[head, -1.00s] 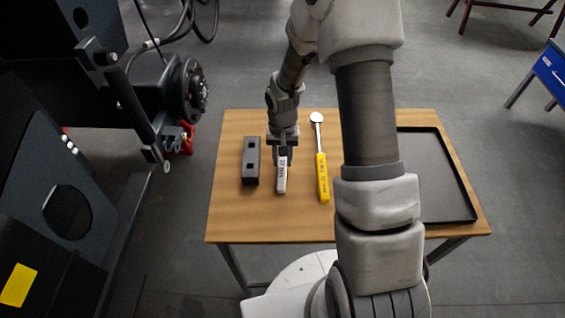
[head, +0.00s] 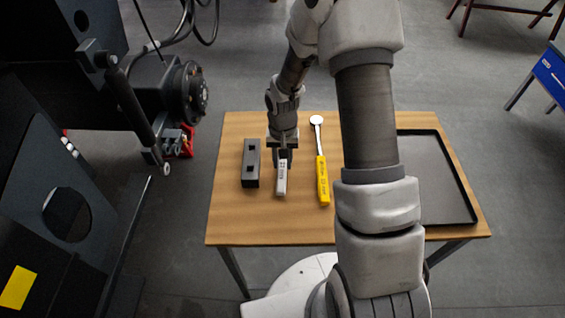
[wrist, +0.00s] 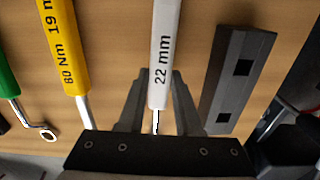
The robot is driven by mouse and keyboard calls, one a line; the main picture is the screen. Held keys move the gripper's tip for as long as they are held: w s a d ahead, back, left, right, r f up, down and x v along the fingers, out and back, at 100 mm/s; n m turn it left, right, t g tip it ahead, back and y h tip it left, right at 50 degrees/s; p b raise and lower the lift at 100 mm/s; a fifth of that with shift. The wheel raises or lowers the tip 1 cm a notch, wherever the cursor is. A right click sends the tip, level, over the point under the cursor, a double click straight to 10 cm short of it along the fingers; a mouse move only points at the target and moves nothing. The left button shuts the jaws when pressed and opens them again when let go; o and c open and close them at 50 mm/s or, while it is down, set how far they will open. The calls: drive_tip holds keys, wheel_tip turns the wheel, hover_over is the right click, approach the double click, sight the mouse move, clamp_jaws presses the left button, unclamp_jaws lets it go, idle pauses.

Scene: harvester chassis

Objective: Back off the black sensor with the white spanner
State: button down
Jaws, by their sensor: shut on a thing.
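The white spanner (head: 281,183) lies on the wooden table, its handle pointing toward me. Its "22 mm" marking shows in the wrist view (wrist: 163,55). My gripper (head: 283,160) points down over the far part of the spanner and is shut on it. In the wrist view my gripper's fingers (wrist: 157,98) stand on both sides of the spanner, whose far end is partly hidden by the gripper body. I cannot pick out the black sensor with certainty; small dark parts sit by a red piece (head: 187,144) on the chassis at left.
A black block with square holes (head: 251,176) lies left of the spanner, a yellow torque wrench (head: 323,183) right of it. A green-handled ring tool (wrist: 7,82) shows in the wrist view. A black tray (head: 440,180) is at right. The dark chassis (head: 135,95) stands left.

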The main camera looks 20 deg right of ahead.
drive_tip(key=shift+r, duration=0.5)
drive_tip(key=r, duration=0.3)
drive_tip(key=shift+s+d+r, duration=0.15)
drive_tip(key=shift+d+r, duration=0.2)
drive_tip(key=shift+r, duration=0.05)
drive_tip(key=s+d+r+p, duration=0.1)
drive_tip(key=s+d+r, duration=0.5)
drive_tip(key=d, duration=0.3)
drive_tip(key=shift+s, duration=0.15)
drive_tip(key=shift+r, duration=0.1)
drive_tip(key=c, duration=1.3)
unclamp_jaws()
clamp_jaws()
